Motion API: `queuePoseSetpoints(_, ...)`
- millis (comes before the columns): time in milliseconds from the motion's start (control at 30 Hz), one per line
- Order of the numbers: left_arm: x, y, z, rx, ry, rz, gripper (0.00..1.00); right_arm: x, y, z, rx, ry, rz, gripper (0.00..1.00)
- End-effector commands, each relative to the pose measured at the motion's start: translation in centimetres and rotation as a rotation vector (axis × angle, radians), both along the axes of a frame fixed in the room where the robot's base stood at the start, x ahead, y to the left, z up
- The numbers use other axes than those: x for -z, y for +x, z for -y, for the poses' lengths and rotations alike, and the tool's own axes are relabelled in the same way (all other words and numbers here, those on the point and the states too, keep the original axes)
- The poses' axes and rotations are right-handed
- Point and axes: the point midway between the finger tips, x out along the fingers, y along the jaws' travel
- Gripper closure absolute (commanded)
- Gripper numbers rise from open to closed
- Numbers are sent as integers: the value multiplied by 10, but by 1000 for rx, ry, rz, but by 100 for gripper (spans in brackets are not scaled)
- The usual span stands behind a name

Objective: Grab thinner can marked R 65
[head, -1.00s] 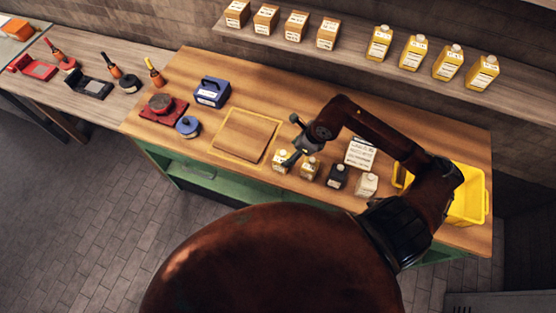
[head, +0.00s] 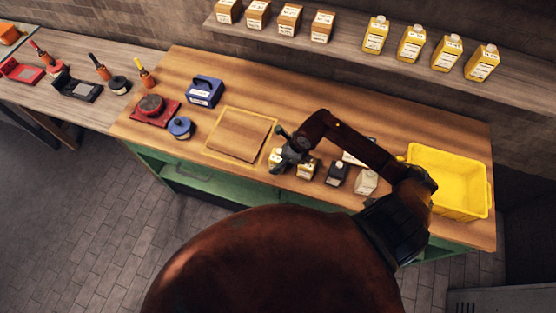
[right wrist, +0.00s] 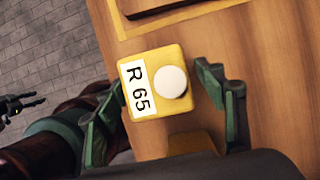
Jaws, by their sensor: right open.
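The thinner can marked R 65 (right wrist: 174,110) is yellow with a white cap and a white label, seen from above in the right wrist view. In the head view it is the leftmost can (head: 275,155) of the front row, partly covered by my gripper. My right gripper (head: 283,159) is open over it. In the right wrist view one finger of my right gripper (right wrist: 160,88) is on each side of the can; I cannot tell whether they touch it. A dark claw-like part at that view's left edge looks like my left gripper (right wrist: 18,105); its opening is unclear.
Another yellowish can (head: 306,170) stands close to the right, then a black can (head: 337,174) and a pale can (head: 366,182). A wooden board (head: 238,138) lies to the left. A yellow bin (head: 455,208) stands at the right end of the bench.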

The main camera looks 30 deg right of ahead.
Motion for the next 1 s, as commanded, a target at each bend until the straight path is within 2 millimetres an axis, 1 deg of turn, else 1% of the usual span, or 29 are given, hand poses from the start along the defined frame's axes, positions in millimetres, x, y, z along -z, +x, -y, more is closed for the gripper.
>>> queuePoseSetpoints(100,-1,-7,0,-2,1,-9,60,9,2,-2,1,0,-1,36)
queuePoseSetpoints(333,0,-7,-1,-2,1,-10,60,11,2,-2,0,-2,-1,36)
queuePoseSetpoints(367,0,-7,-1,-1,1,-10,60,11,2,-2,0,-2,-1,38)
queuePoseSetpoints(733,-1,-2,0,-1,0,-3,60,11,2,-2,0,-2,-1,63)
queuePoseSetpoints(1000,-1,-2,0,-1,0,-3,60,11,2,-2,0,-1,-2,82)
